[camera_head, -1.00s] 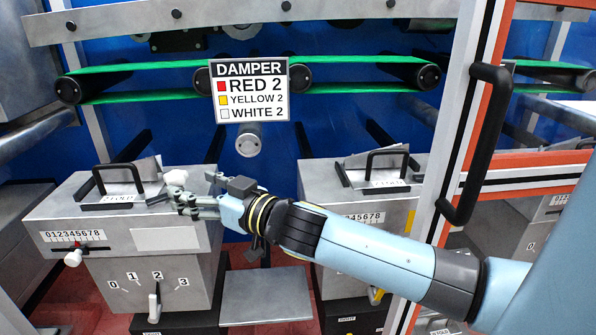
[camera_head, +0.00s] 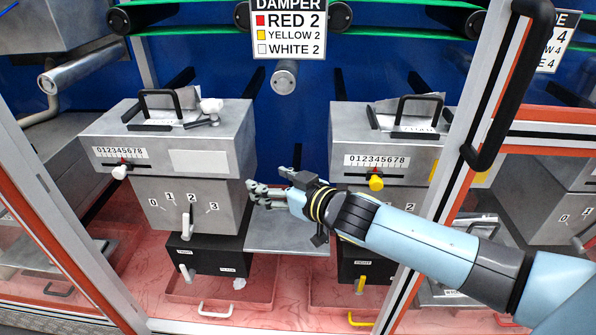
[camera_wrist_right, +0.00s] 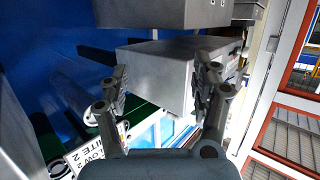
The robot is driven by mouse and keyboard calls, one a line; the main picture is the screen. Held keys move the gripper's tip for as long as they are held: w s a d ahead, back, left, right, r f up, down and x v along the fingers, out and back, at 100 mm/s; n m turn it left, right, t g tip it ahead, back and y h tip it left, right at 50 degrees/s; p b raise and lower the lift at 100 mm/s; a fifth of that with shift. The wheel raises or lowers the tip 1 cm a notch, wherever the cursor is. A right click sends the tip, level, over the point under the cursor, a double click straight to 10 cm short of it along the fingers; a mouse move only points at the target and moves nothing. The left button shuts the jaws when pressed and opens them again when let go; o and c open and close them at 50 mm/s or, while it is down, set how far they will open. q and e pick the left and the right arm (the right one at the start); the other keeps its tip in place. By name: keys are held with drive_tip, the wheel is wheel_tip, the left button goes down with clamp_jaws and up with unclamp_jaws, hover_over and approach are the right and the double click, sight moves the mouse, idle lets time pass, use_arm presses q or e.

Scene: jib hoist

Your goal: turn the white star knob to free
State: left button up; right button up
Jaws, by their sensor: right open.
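The white star knob (camera_head: 211,106) sits on top of the left grey box (camera_head: 215,160), at its right side, with a small grey bracket below it. Its exact turn position is too small to tell. My right gripper (camera_head: 258,194) is open and empty. It is lower than the knob, near the right front edge of the left box, and clear of the knob. In the right wrist view, the two fingers (camera_wrist_right: 165,92) are spread apart with a grey box beyond them. The knob is not recognisable in that view. My left gripper is not in view.
The left box also has a white slider knob (camera_head: 120,172) and a white lever (camera_head: 187,227). A black handle (camera_head: 160,104) stands on its top. A similar box with a yellow knob (camera_head: 376,183) stands to the right. A door frame with a black handle (camera_head: 507,90) is at the right.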

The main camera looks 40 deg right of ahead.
drive_tip(key=s+f+g+b, duration=0.1)
drive_tip(key=s+f, duration=0.1)
drive_tip(key=f, duration=0.5)
drive_tip(key=s+d+f+g, duration=0.1)
drive_tip(key=s+f+g, duration=0.1)
drive_tip(key=f, duration=0.4)
drive_tip(key=shift+s+d+f+h+b, duration=0.25)
drive_tip(key=shift+s+f+h+b, duration=0.15)
drive_tip(key=shift+s, duration=0.4)
drive_tip(key=t+y, duration=0.1)
drive_tip(key=t, duration=0.5)
approach(218, 107)
drive_tip(key=w, duration=0.1)
drive_tip(key=w+p, duration=0.7)
drive_tip(key=w, duration=0.2)
drive_tip(key=shift+w+a+r+p, duration=0.1)
drive_tip(key=shift+w+p, duration=0.2)
drive_tip(key=shift+w, duration=0.7)
drive_tip(key=shift+c, duration=0.5)
